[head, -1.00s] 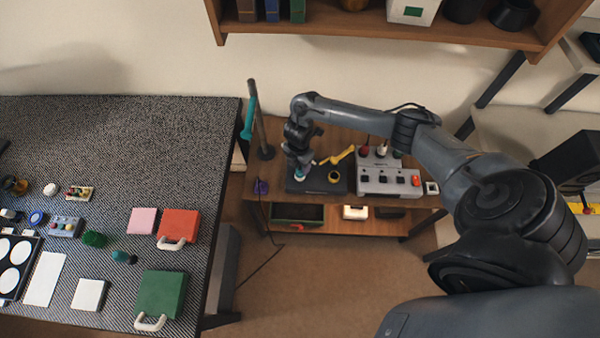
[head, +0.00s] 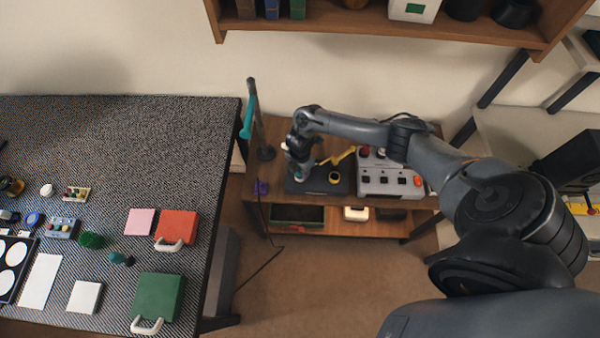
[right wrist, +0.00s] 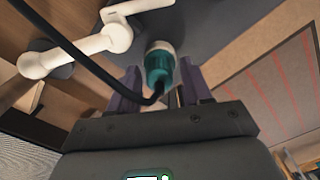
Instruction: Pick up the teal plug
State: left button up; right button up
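The teal plug (right wrist: 159,68) has a pale collar and shows in the right wrist view. A black cable runs across in front of it. My right gripper (right wrist: 160,88) has its two dark fingers on either side of the plug, with gaps visible between them and the plug, so it looks open. In the head view my right gripper (head: 299,172) is low over the dark pad (head: 325,187) on the small wooden table. The plug is mostly hidden by the gripper there. My left gripper is not in view.
On the pad, a yellow arm (head: 338,157) stands right of my gripper. A grey control box (head: 390,181) with buttons is farther right. A post with a teal handle (head: 248,120) stands to the left. A patterned table (head: 120,150) with several items fills the left.

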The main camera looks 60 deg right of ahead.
grip_shut()
jog(key=shift+r, duration=0.1)
